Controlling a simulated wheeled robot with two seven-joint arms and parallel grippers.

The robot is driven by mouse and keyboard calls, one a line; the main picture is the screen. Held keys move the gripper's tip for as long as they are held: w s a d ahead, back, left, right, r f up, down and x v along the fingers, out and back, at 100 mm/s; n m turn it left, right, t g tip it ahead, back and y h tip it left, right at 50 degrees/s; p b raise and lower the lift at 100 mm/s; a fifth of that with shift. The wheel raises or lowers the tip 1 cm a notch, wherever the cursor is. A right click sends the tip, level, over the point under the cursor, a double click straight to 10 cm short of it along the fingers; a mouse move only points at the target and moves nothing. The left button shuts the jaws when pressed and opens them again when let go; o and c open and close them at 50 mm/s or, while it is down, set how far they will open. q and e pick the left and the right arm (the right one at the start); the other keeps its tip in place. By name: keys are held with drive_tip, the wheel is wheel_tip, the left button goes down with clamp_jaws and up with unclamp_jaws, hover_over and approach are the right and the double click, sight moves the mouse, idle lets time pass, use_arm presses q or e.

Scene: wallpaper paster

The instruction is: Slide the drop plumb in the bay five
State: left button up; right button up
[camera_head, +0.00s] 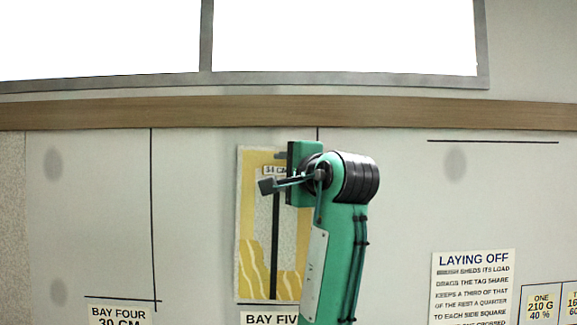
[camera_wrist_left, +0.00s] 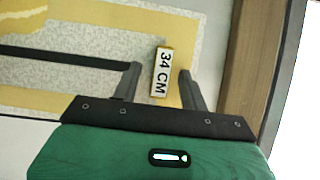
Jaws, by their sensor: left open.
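The panel of bay five (camera_head: 246,200) is a yellow-edged board with a speckled grey middle on the wall. A dark upright bar (camera_head: 275,240) runs down it, with a small tag reading 34 CM (camera_head: 273,171) at its upper end. I take this tag to be the drop plumb. My left gripper (camera_head: 275,168) is at the tag, and its arm hides the panel's right side. In the left wrist view the tag (camera_wrist_left: 161,75) shows between the two open fingers (camera_wrist_left: 160,70), with gaps on both sides. The dark bar (camera_wrist_left: 60,58) reaches the left finger. My right gripper is out of view.
A BAY FIVE label (camera_head: 270,319) sits below the panel, partly hidden by my arm. A BAY FOUR label (camera_head: 120,314) is to the left. A wooden rail (camera_head: 120,112) crosses above, under bright windows. A LAYING OFF notice (camera_head: 472,285) hangs at right.

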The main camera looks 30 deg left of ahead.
use_arm(q)
clamp_jaws()
drive_tip(key=shift+s+a+n, duration=0.15)
drive_tip(key=shift+a+n, duration=0.1)
drive_tip(key=shift+n, duration=0.05)
idle(0.8)
